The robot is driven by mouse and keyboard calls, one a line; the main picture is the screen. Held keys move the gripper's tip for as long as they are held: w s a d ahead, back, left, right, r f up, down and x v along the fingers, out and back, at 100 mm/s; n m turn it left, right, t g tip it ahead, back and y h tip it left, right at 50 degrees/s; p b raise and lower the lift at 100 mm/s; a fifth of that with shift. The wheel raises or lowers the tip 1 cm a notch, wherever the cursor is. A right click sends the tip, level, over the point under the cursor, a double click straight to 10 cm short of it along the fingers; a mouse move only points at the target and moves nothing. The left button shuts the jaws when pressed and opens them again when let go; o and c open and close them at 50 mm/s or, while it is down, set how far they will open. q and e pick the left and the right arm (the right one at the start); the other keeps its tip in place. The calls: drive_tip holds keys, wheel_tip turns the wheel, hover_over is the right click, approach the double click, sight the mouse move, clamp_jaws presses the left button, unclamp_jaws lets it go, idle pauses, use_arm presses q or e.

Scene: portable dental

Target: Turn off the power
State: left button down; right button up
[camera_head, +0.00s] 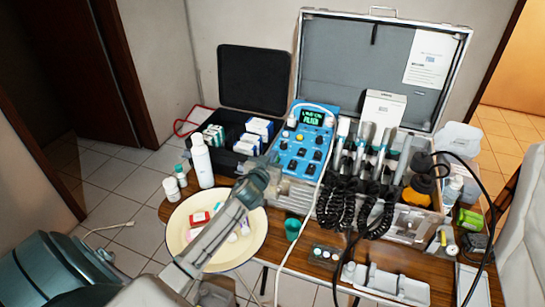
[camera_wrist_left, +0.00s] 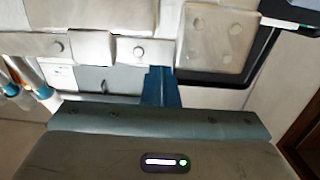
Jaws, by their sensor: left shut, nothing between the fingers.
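A blue control unit (camera_head: 305,140) with several dark knobs and a lit green display (camera_head: 311,118) stands in the open silver case, in the middle of the head view. My left gripper (camera_head: 268,162) is at the unit's lower left edge, its arm reaching up from the lower left. Whether it touches the unit I cannot tell. No switch marked as power can be made out. My right gripper is not in view.
The silver case (camera_head: 465,50) holds several dental handpieces (camera_head: 365,135) with coiled black cords. A black box (camera_head: 255,82) with small cartons, a white bottle (camera_head: 201,160) and a cream plate (camera_head: 255,245) are nearby. A white cable crosses the case front.

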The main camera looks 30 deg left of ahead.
use_arm(q)
drive_tip(key=shift+f, duration=0.45)
drive_tip(key=shift+w+f, duration=0.1)
